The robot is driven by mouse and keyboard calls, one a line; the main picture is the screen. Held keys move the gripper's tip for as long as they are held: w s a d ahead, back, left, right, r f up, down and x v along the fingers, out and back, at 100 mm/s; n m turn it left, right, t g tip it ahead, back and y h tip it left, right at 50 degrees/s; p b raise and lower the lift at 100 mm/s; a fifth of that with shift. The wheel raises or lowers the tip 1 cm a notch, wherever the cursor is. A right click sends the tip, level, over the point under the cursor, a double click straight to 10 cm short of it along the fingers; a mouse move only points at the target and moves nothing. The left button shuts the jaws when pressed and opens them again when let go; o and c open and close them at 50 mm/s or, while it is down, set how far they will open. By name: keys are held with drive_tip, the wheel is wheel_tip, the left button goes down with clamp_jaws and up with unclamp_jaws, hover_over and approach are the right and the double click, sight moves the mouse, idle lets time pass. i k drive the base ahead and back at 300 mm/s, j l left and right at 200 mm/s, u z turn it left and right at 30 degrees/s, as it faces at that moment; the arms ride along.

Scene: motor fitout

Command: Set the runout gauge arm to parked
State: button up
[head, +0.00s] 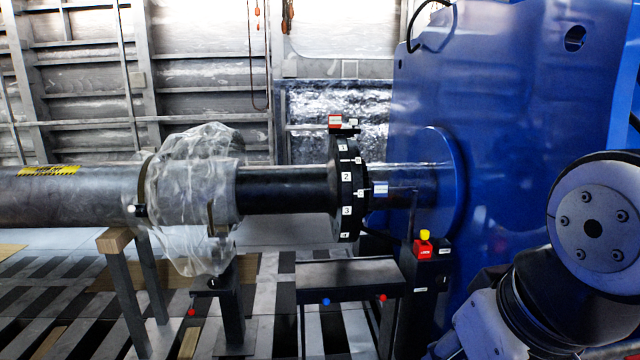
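I cannot tell for sure which part is the runout gauge arm. A small red block (335,121) with a white label sits on a dark bracket at the top of the black coupling flange (346,198), whose rim carries number plates. A red box with a yellow top (424,246) sits on a dark post by the blue housing. The writing on these is too small to read. My gripper is not in view; only links of my arm show at the lower right.
A long shaft (80,197) runs in from the left, partly wrapped in clear plastic (190,190). A large blue housing (490,100) stands at right. A dark bench (345,275) with red and blue knobs stands below the flange. A wood-topped stand (115,240) is at left.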

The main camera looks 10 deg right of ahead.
sight(379, 189)
drive_tip(key=j, duration=0.35)
drive_tip(key=i+j, duration=0.15)
drive_tip(key=j, duration=0.2)
drive_tip(key=i+j+u, duration=0.2)
drive_tip(key=i+j, duration=0.15)
drive_tip(key=i+j+z, duration=0.1)
drive_tip(key=i+z, duration=0.35)
drive_tip(key=i, duration=0.6)
drive_tip(key=i+z, duration=0.3)
drive_tip(key=i, duration=0.35)
drive_tip(key=i+j+z, duration=0.1)
drive_tip(key=i+z, duration=0.2)
drive_tip(key=i, duration=0.4)
